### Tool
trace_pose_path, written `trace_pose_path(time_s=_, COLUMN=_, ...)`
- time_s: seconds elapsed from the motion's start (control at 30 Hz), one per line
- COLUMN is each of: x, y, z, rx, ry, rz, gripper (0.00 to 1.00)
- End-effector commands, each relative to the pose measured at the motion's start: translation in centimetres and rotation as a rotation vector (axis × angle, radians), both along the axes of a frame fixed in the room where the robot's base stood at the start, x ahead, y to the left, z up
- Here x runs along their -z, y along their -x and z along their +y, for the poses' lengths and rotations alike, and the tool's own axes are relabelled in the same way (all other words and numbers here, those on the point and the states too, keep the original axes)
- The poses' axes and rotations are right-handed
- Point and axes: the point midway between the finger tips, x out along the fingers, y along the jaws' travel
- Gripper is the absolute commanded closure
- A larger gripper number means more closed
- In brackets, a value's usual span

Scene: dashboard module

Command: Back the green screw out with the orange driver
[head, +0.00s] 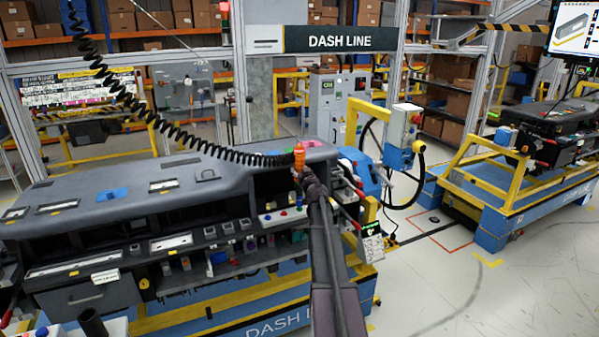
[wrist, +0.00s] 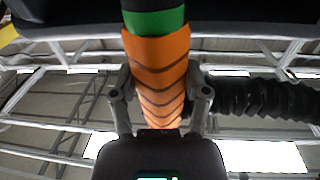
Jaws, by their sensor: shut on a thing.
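The orange driver (head: 299,156) stands roughly upright in the head view, above the right end of the grey dashboard module (head: 130,190). My gripper (head: 300,172) is shut on it. In the wrist view the ribbed orange driver body (wrist: 157,60) runs between the two fingers of my gripper (wrist: 160,97). A green band (wrist: 155,20) shows at the driver's upper end in that view, with a dark part above it. A black coiled hose (head: 120,95) leads to the driver. I cannot make out the green screw in either view.
A white panel with coloured knobs (head: 283,216) sits on the module's front, just left of my arm. A yellow post with a control box (head: 405,125) stands to the right. Open floor (head: 500,290) lies at the lower right.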

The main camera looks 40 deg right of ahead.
Motion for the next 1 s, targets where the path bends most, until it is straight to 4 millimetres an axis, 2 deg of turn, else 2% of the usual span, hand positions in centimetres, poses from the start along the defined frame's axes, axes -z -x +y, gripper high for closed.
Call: trace_pose_path(time_s=1.0, x=0.69, y=0.06, z=-0.17, rx=0.003, ry=-0.002, rz=-0.001, gripper=1.0)
